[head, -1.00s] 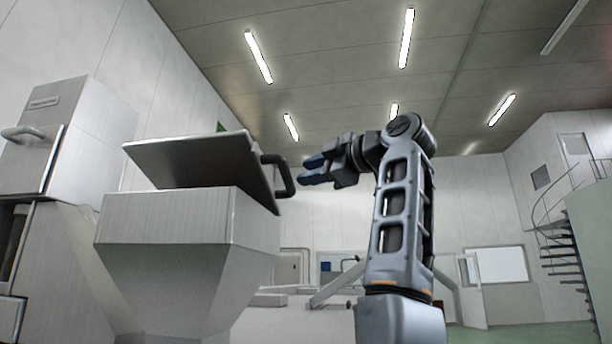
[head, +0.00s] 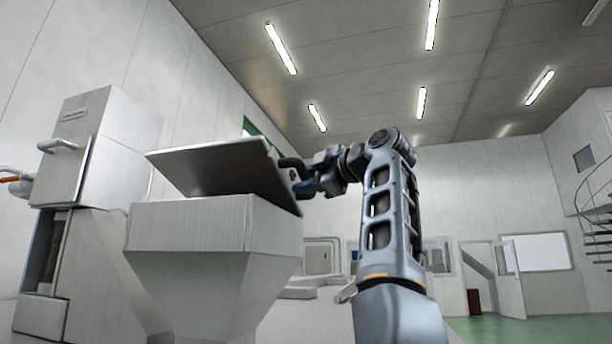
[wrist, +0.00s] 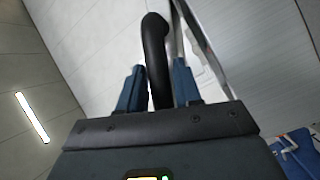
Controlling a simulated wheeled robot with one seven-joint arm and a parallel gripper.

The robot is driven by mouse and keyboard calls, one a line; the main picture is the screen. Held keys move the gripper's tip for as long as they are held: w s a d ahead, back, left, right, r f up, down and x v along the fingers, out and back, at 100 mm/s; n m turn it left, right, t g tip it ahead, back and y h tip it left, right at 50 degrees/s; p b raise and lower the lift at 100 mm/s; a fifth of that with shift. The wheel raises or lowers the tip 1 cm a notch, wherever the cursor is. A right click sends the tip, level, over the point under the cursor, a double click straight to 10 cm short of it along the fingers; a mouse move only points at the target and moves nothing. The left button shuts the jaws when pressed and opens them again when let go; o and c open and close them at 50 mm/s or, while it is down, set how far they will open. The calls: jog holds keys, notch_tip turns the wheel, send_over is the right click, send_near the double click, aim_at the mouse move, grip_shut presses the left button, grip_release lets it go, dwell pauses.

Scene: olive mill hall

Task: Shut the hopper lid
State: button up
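The hopper lid (head: 215,170) is a grey panel standing partly raised and tilted above the pale hopper (head: 200,226) in the head view. Its dark bar handle (head: 291,163) sticks out from the lid's right edge. My gripper (head: 302,189) is at this handle, right of the lid. The hopper's inside is hidden.
A pale machine housing (head: 85,150) with a bar handle stands left of the hopper. A wall with an open door (head: 511,278) and a spiral stair (head: 598,215) are far off to the right. The green floor (head: 530,331) at the right looks clear.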

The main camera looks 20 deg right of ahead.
jog(key=shift+w, duration=0.15)
jog(key=shift+c, duration=0.4)
grip_shut()
